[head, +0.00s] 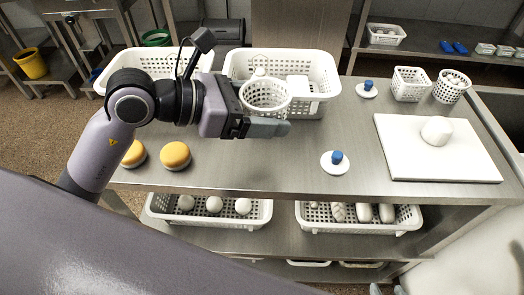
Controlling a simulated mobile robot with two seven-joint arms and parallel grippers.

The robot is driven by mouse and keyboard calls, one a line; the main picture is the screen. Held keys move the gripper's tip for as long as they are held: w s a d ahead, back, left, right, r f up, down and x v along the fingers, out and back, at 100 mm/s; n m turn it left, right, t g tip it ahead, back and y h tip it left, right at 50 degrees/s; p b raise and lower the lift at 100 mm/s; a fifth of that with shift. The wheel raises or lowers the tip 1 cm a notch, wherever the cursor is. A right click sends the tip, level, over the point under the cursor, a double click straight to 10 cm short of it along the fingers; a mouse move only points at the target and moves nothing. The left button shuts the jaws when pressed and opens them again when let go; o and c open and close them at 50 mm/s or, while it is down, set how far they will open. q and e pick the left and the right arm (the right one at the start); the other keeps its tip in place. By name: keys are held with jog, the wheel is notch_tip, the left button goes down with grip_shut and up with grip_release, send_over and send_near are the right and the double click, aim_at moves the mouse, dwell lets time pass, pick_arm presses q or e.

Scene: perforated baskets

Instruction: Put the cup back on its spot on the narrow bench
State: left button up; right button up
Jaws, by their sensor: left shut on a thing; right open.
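My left gripper (268,128) reaches in from the left above the steel bench (240,165). It is shut on a round white perforated cup (265,97), which looks held at its near side. The cup appears upright, in front of the right-hand white basket (325,72); its base is partly hidden by my fingers, and I cannot tell its exact height above the bench. My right gripper (387,290) shows only as two fingertips, spread apart, at the bottom edge. No marked spot for the cup can be made out.
A second basket (150,58) stands back left. Two orange-topped pucks (175,154) sit front left. White discs with blue knobs (335,162), a white board (450,165) with a white lump, and perforated holders (410,84) stand right. The front middle is clear.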

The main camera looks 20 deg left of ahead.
pick_arm(q)
send_over(262, 161)
notch_tip(262, 161, down, 6)
jog(key=shift+f+b, duration=0.1)
jog(key=shift+b, duration=0.25)
notch_tip(262, 161, down, 3)
jog(key=shift+s+f, duration=0.1)
jog(key=shift+f, duration=0.1)
jog(key=shift+f+b, duration=0.3)
jog(key=shift+f, duration=0.2)
jog(key=shift+f, duration=0.2)
jog(key=o, duration=0.9)
jog(key=shift+c, duration=0.2)
